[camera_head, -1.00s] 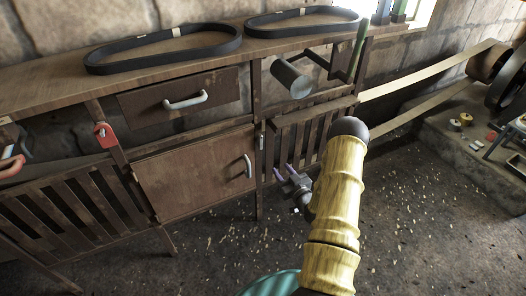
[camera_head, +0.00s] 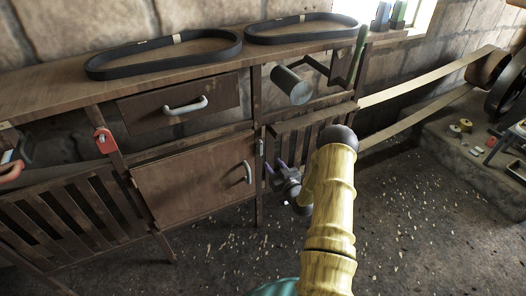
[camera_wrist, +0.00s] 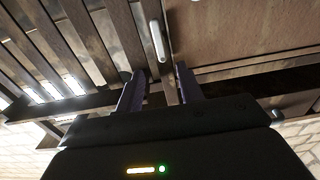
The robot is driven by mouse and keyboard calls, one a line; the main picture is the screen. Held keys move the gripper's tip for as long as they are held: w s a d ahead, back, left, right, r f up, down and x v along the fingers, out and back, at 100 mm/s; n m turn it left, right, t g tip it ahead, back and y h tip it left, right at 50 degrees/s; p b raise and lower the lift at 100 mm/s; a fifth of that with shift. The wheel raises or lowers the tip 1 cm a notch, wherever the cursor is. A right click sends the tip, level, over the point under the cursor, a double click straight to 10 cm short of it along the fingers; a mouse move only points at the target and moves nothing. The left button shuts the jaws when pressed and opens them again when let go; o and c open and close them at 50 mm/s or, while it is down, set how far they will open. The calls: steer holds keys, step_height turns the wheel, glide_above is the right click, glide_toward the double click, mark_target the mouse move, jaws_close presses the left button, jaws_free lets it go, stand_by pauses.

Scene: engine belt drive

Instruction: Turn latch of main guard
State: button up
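The main guard seems to be the dark slatted wooden panel (camera_head: 296,132) below the right part of the bench. A small pale upright latch (camera_head: 260,147) sits on the post at its left edge. In the wrist view the latch (camera_wrist: 158,41) is a rounded grey bar on a wooden post, between the slats and a plain panel. My gripper (camera_head: 275,168) is just below the latch in the head view. In the wrist view its two purple fingers (camera_wrist: 160,85) are apart, with the post between them in the picture and the latch beyond their tips. Contact cannot be told.
A cabinet door (camera_head: 195,178) with a grey handle is left of the latch. A drawer (camera_head: 180,102) and a grey cylinder with a crank (camera_head: 291,85) are above. A red latch (camera_head: 104,140) hangs further left. Two black belts (camera_head: 165,52) lie on the bench.

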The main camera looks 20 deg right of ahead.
mark_target(261, 148)
steer(key=w, duration=1)
steer(key=shift+a+b, duration=0.2)
steer(key=shift+b, duration=0.1)
steer(key=shift+s, duration=0.1)
jaws_close()
